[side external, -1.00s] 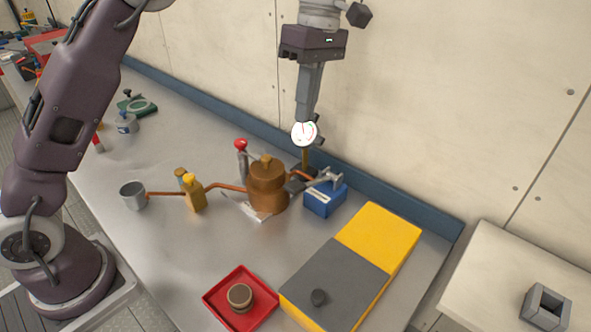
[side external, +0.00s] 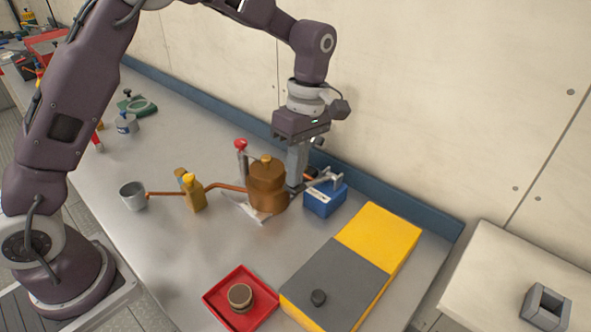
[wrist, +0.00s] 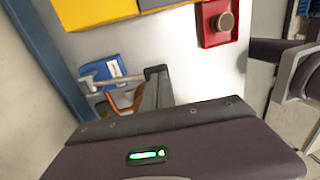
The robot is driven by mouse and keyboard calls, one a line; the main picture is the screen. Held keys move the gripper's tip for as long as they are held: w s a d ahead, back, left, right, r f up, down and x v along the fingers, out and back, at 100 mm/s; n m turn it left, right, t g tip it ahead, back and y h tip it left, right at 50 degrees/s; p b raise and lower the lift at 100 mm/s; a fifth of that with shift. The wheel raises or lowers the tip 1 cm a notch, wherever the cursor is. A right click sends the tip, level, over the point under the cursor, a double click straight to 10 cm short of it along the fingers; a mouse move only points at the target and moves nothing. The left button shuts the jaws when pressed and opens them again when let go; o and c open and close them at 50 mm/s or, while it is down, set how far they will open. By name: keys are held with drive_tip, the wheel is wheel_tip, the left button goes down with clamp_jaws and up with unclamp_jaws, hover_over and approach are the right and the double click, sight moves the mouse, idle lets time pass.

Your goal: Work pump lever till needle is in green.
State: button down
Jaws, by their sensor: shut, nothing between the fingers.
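The copper-brown pump body (side external: 267,188) stands mid-bench, with a copper pipe (side external: 226,187) running left from it. A grey metal bar, which looks like the lever (side external: 322,178), reaches over a blue box (side external: 325,200); the bar (wrist: 110,80) and box (wrist: 98,70) also show in the wrist view. My gripper (side external: 295,186) is shut and empty, pointing down just right of the pump body and beside the bar's near end. I cannot tell whether it touches the bar. In the wrist view my fingers (wrist: 155,88) are together. The gauge face and needle are hidden behind my gripper.
A red-topped silver cylinder (side external: 241,157) and a yellow bottle (side external: 193,195) stand left of the pump, near a metal cup (side external: 133,195). A yellow-and-grey case (side external: 378,235) and red tray (side external: 216,297) lie in front. The wall and blue ledge (side external: 400,210) are close behind.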

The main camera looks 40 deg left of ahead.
drive_tip(key=s+f+t, duration=0.2)
drive_tip(key=s+f, duration=0.1)
drive_tip(key=f, duration=0.3)
drive_tip(key=shift+s+f, duration=0.15)
drive_tip(key=shift+f, duration=0.05)
wheel_tip(320, 180, up, 14)
drive_tip(key=s, duration=0.2)
drive_tip(key=shift+s+r+t, duration=0.15)
drive_tip(key=shift+r+t, duration=0.05)
drive_tip(key=shift+t, duration=0.1)
idle(0.5)
